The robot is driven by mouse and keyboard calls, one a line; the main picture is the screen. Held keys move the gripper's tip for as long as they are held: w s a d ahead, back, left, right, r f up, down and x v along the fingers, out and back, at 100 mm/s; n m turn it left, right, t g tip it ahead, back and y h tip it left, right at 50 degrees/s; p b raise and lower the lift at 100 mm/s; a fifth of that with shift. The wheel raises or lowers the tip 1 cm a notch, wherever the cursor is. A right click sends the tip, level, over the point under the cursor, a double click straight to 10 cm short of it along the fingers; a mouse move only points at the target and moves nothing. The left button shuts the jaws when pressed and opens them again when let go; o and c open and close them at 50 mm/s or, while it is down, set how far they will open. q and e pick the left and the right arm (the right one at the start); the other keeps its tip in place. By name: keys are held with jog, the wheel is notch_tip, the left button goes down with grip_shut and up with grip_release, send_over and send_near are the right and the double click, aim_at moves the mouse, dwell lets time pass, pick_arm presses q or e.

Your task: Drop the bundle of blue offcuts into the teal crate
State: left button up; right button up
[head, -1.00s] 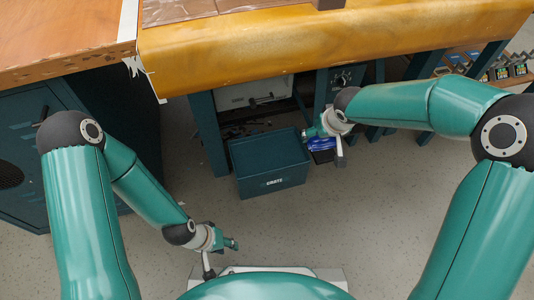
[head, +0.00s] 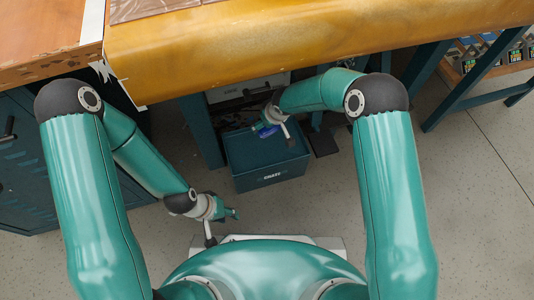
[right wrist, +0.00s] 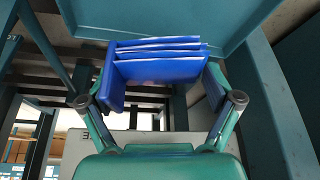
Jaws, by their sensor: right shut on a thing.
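The teal crate (head: 268,180) stands on the floor under the workbench, its open top facing up. My right gripper (head: 272,127) is over the crate's back part. It is shut on the bundle of blue offcuts (head: 264,131), which is partly hidden by the gripper. In the right wrist view the blue bundle (right wrist: 158,68) shows as several stacked blue sheets between the two fingers. My left gripper (head: 231,213) hangs empty low over the floor, in front and to the left of the crate; its finger opening is too small to tell.
The yellow-brown bench edge (head: 300,42) overhangs behind the crate. A bench leg (head: 203,132) stands close to the crate's left. A light grey box (head: 245,88) is behind it. Clear floor lies in front of the crate.

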jog(key=shift+f+b, duration=0.8)
jog(key=shift+f, duration=1.05)
jog(key=o, duration=1)
jog(key=shift+c, duration=0.2)
jog(key=shift+r, duration=0.1)
jog(key=v, duration=1.1)
jog(key=shift+s+r, duration=0.2)
jog(key=shift+r, duration=0.1)
jog(key=shift+d, duration=0.1)
